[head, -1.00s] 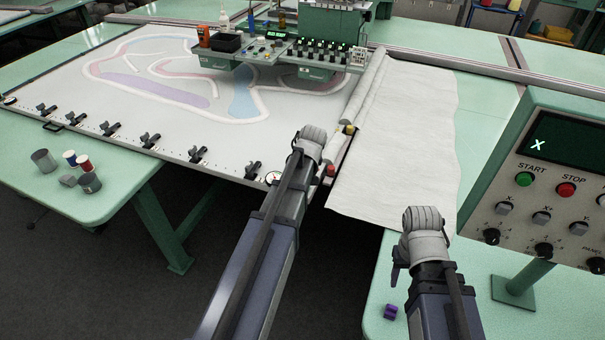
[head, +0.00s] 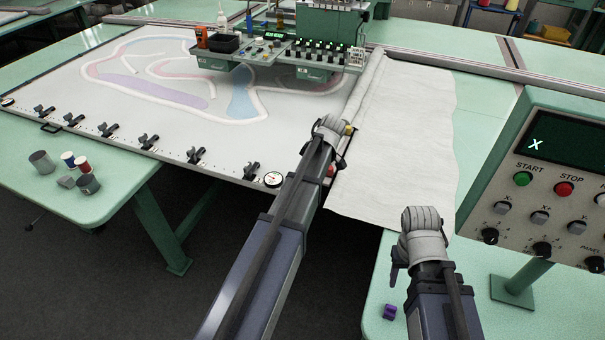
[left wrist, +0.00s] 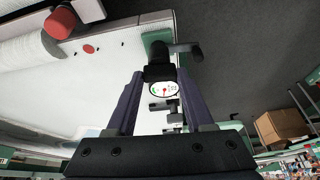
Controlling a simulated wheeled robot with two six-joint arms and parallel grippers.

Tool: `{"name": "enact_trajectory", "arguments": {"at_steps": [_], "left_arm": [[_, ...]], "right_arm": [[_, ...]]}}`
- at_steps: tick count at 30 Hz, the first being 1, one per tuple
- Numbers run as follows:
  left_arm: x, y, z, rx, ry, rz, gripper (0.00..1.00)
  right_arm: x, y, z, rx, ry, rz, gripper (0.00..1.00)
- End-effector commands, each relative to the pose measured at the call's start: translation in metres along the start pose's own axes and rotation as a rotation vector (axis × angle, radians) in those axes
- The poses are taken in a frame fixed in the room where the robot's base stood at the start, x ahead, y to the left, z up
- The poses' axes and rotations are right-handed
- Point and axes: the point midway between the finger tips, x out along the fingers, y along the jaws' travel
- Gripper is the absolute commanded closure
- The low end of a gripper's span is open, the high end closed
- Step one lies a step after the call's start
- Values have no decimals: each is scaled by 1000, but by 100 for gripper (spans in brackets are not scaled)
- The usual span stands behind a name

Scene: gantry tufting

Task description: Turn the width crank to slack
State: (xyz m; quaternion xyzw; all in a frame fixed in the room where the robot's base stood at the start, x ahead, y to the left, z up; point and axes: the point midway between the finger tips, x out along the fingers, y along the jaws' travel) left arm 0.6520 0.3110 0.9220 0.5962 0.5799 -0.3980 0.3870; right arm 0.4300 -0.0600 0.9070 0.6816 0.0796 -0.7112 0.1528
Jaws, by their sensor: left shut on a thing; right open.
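The width crank (left wrist: 160,52) is a dark hub with a short arm and handle at the frame's edge, shown in the left wrist view. My left gripper (left wrist: 158,80) is shut on its black part, one finger on each side. A white dial (left wrist: 164,90) with a red needle and green marks shows between the fingers. The dial (head: 273,180) also shows at the frame's front corner in the head view, where my left wrist hides the crank. My right gripper (head: 396,266) is open and empty over the right table, partly hidden by its own wrist.
White cloth (head: 395,140) hangs from a roll right of the frame. The control panel (head: 560,180) stands at right. Several clamps (head: 150,141) line the front rail. Cups and spools (head: 89,183) stand on the left table.

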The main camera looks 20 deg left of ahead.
Motion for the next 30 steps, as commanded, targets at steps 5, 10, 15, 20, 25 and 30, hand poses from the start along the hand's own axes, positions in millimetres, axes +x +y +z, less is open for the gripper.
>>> {"name": "enact_trajectory", "arguments": {"at_steps": [5, 10, 15, 20, 25, 30], "left_arm": [[0, 1, 1, -58, -3, -25, 100], [0, 0, 1, -85, -3, -36, 100], [0, 0, 1, -95, -3, -40, 100], [0, 0, 1, -95, -4, -40, 100], [0, 0, 1, -94, -4, -40, 44], [0, 0, 1, -94, -3, -39, 25]], "right_arm": [[0, 0, 0, 0, 0, 0, 50], [0, 0, 0, 0, 0, 0, 50], [0, 0, 0, 0, 0, 0, 50], [0, 0, 0, 0, 0, 0, 50], [0, 0, 0, 0, 0, 0, 50], [0, 0, 0, 0, 0, 0, 50]]}}
